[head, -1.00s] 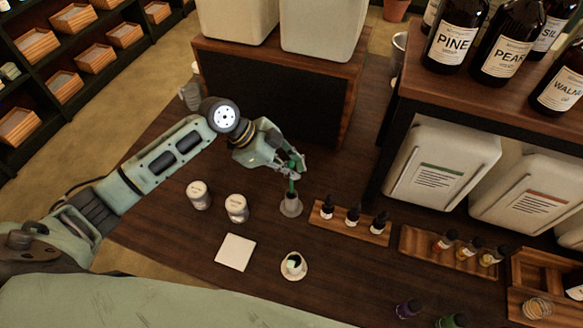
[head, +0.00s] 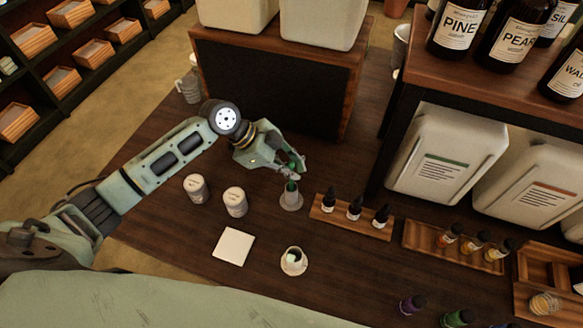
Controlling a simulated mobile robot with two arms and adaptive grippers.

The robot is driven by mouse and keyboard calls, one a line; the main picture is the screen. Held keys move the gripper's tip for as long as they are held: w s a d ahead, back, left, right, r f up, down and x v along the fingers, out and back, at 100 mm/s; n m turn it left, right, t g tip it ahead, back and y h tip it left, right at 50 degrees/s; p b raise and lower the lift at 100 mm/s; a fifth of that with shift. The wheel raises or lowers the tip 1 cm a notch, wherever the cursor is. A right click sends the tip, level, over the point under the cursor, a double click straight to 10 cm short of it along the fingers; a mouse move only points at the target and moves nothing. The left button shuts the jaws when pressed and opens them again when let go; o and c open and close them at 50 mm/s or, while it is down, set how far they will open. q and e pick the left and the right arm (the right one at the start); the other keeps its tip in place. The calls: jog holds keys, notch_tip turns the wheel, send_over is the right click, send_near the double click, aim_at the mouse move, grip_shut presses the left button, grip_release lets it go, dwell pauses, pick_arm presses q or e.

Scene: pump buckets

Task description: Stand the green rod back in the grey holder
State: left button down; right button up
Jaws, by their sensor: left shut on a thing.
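The green rod (head: 291,186) is upright, with its lower end at the mouth of the grey holder (head: 291,200). How deep it sits inside is hidden by the holder's wall. The holder is a small grey cup on a round base, standing on the dark wooden table. My left gripper (head: 291,174) is right above the holder, pointing down, with its fingers shut on the rod's upper part. My right gripper is not in view.
A wooden rack with dropper bottles (head: 352,217) stands close to the holder's right. Two white tins (head: 235,202) stand to its left. A white cup on a saucer (head: 294,261) and a pale square pad (head: 233,246) are in front. A dark wooden box (head: 270,85) stands behind.

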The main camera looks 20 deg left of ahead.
pick_arm(q)
jog(key=shift+f+b, duration=1.15)
jog(key=shift+f, duration=0.6)
jog(key=c, duration=1.7)
grip_release()
jog(key=shift+r, duration=0.1)
jog(key=v, duration=1.2)
